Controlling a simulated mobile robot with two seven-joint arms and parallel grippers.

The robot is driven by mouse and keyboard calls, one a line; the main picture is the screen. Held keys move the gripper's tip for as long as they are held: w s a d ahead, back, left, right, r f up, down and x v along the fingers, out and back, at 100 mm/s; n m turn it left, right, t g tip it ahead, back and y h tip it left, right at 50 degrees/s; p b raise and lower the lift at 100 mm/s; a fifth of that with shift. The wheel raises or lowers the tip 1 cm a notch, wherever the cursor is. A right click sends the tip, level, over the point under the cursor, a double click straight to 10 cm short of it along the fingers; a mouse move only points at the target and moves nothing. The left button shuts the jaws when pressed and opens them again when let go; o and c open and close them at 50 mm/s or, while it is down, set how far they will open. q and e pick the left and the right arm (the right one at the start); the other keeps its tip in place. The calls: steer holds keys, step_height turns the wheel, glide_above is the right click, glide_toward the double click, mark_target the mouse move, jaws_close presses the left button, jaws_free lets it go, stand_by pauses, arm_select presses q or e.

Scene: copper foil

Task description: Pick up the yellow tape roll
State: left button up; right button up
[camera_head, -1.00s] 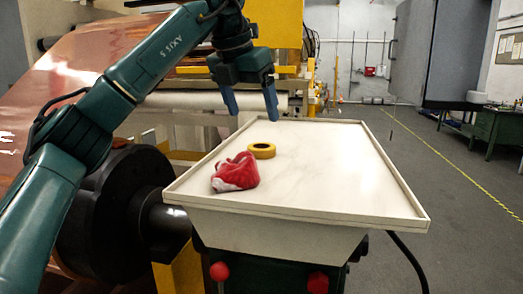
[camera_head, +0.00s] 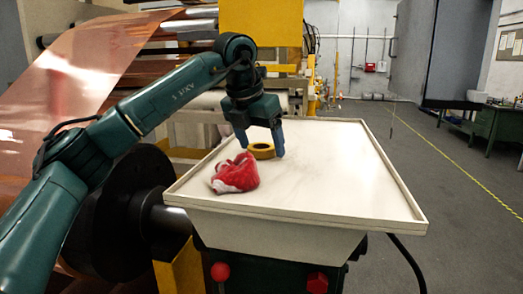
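The yellow tape roll (camera_head: 261,151) lies flat on the cream-coloured tray table (camera_head: 340,165), toward its far left part. My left gripper (camera_head: 261,147) points down over the roll with its two blue fingers apart. One finger is on the left of the roll and the other on its right. The fingers look open around it, with a small gap seen at the sides; whether they touch it I cannot tell. My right gripper is not in view.
A crumpled red and white cloth (camera_head: 236,174) lies on the tray just in front of the roll. The tray has a low raised rim. Its middle and right side are clear. A copper foil sheet (camera_head: 75,75) and rollers stand at the left.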

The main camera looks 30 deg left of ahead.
arm_select(q)
steer(key=c, duration=1)
steer(key=shift+o, duration=0.2)
